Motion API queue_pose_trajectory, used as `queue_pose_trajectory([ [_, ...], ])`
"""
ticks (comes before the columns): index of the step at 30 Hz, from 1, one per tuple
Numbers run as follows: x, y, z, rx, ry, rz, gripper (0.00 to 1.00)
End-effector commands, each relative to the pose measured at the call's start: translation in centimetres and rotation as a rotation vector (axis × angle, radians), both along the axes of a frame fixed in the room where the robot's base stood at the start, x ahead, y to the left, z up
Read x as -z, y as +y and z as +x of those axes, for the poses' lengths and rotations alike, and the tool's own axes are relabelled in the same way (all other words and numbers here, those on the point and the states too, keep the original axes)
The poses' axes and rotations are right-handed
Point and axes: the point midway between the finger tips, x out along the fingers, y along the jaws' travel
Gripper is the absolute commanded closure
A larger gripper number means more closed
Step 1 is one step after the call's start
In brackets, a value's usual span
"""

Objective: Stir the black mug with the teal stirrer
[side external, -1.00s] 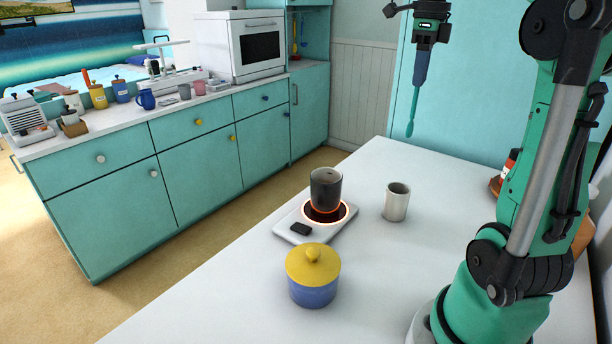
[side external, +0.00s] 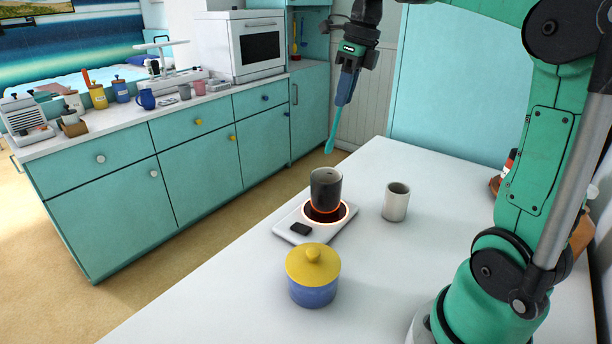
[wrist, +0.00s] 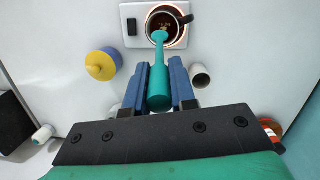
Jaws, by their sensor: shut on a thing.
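The black mug (side external: 326,189) stands upright on a white warmer plate with a glowing orange ring; in the wrist view the mug (wrist: 185,19) shows dark liquid inside. My gripper (side external: 346,88) is shut on the teal stirrer (side external: 335,122), which hangs tilted, its tip down. In the side view the tip appears just above the mug's rim, apart from it. In the wrist view the stirrer (wrist: 159,75) lies between the blue fingers (wrist: 159,92), and its tip overlaps the mug's opening.
The warmer (side external: 290,226) has a black block at its front. A white cup (side external: 396,202) stands to the right of the mug. A blue pot with a yellow lid (side external: 312,275) stands in front. The table's left front is clear.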

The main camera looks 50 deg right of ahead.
Motion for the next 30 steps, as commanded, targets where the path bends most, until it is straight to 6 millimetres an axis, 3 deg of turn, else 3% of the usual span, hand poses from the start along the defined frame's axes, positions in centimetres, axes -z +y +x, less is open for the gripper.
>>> queue_pose_trajectory([
  [12, 3.5, -0.6, -1.2, 0.001, 0.001, 0.0, 1.0],
  [30, 8.7, -0.1, -0.2, -0.001, 0.001, -0.001, 1.0],
])
